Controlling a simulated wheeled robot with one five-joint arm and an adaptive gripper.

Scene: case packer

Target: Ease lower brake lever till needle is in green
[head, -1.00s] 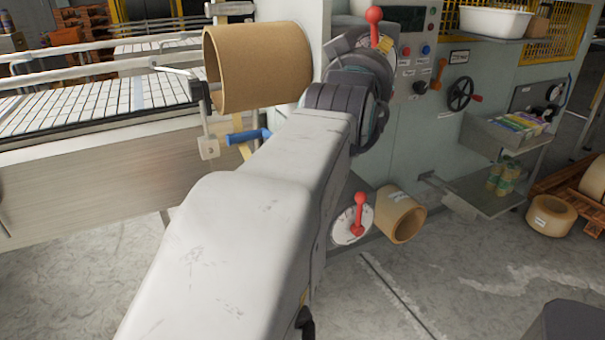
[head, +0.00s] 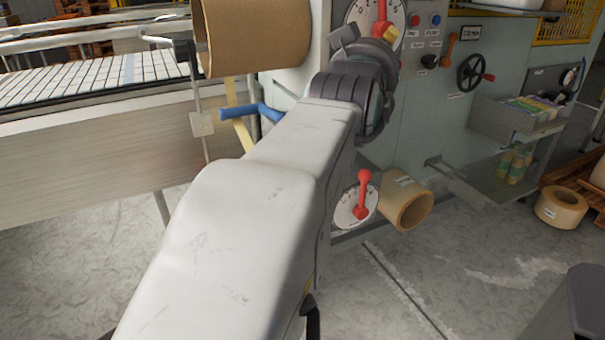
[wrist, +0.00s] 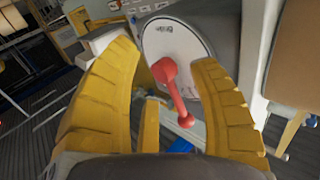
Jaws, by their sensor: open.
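The lower red brake lever (head: 362,193) stands nearly upright on a round white dial (head: 345,208) low on the machine. A second red lever (head: 380,12) is on a larger numbered dial (head: 362,14) above, cut off by the top edge. In the wrist view a red lever (wrist: 176,92) on a white dial (wrist: 178,42) shows between the yellow fingers of my gripper (wrist: 165,62), which are spread apart. I cannot tell which lever this is or whether a finger touches it. No needle or green zone can be made out.
A tape roll (head: 405,204) sits right beside the lower dial. A large brown roll (head: 255,38) and a blue handle (head: 240,112) are left of my wrist. A black handwheel (head: 472,72), a small gauge (head: 569,77) and shelves (head: 490,175) are to the right.

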